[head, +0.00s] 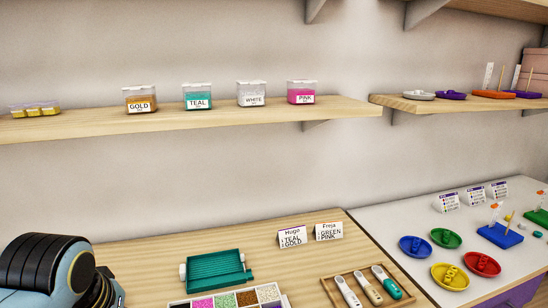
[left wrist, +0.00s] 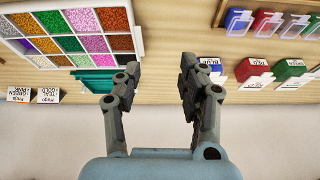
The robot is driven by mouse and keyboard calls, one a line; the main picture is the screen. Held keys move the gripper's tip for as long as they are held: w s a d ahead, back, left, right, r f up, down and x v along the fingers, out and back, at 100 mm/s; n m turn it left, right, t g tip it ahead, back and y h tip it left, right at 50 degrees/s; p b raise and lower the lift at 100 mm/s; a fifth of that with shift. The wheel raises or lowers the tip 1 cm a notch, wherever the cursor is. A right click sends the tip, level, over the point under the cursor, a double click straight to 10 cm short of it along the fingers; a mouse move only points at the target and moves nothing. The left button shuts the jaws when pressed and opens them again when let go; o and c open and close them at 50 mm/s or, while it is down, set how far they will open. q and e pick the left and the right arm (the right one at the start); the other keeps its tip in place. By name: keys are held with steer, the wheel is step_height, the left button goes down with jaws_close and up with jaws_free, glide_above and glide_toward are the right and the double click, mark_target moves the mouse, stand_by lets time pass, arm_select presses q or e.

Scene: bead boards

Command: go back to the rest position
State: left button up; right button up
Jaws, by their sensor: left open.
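My left gripper (left wrist: 160,66) shows in the left wrist view with its two fingers spread apart and nothing between them. Behind the fingers are bare wood and the wall, and the picture appears upside down. In the head view only a part of my left arm shows at the lower left corner, and the fingers are out of the frame. My right gripper is in neither view.
A bead tray (head: 216,298), a teal bead board (head: 215,269), name cards (head: 292,236) and a wooden tool tray (head: 342,297) stand on the table. Labelled jars stand on the shelf (head: 230,118). Blue, red and green jars (left wrist: 252,70) show in the wrist view.

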arm_select(q)
steer(key=s+a+r+m, duration=0.1)
steer(key=s+r+m, duration=0.1)
steer(key=s, duration=0.8)
steer(key=s+a+r+m, duration=0.1)
steer(key=s+a+m, duration=0.1)
steer(key=s, duration=0.7)
step_height(320, 180, down, 35)
steer(key=s+a+g+b, duration=0.1)
steer(key=a+g+b, duration=0.1)
steer(key=b, duration=0.8)
steer(key=s+f+b, duration=0.4)
steer(key=s+f, duration=0.5)
steer(key=f, duration=0.3)
steer(key=s+a+f+n+g+b, duration=0.1)
steer(key=s+f+b, duration=0.3)
steer(key=s+f, duration=0.6)
step_height(320, 180, down, 3)
steer(key=shift+s+a+f, duration=0.15)
steer(key=shift+s+f, duration=0.05)
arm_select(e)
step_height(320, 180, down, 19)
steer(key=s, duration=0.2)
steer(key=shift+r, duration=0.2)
